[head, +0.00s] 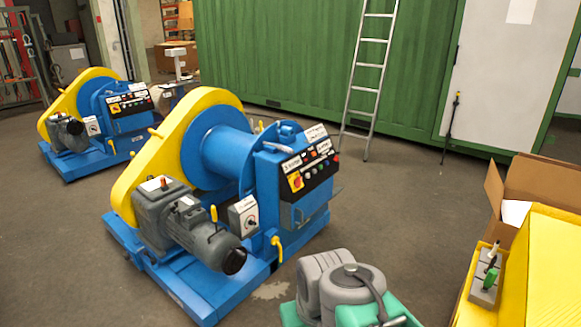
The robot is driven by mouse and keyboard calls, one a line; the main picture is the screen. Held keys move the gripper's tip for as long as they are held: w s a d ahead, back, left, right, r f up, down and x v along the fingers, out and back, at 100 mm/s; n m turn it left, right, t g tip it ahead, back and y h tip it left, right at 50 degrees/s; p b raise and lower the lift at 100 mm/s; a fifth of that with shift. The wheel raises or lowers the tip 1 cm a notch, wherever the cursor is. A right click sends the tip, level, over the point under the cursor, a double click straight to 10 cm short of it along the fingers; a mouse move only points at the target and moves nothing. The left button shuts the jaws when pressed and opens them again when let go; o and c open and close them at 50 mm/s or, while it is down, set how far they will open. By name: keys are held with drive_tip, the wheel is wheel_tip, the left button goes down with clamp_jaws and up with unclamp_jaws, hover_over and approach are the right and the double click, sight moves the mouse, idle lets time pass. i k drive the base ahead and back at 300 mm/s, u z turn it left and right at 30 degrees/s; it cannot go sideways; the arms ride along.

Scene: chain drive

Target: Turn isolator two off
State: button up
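Two similar blue machines with yellow chain guards stand on the floor. The nearer machine (229,152) carries a small grey box with a round rotary switch (243,215) on its front, beside the motor. Its black control panel has a red-and-yellow rotary switch (296,182). The farther machine (112,118) at the left has a similar grey switch box (92,126). The labels are too small to read, so I cannot tell which switch is isolator two, nor the switch positions. My gripper is not in view.
A yellow surface (545,275) at the lower right holds a grey block with green and white items. An open cardboard box (545,185) stands behind it. A ladder (368,80) leans on the green container (270,50).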

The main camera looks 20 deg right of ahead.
sight(297, 182)
drive_tip(key=i, duration=1.5)
drive_tip(key=z, duration=2.15)
drive_tip(key=i, duration=1.1)
drive_tip(key=u, duration=3.25)
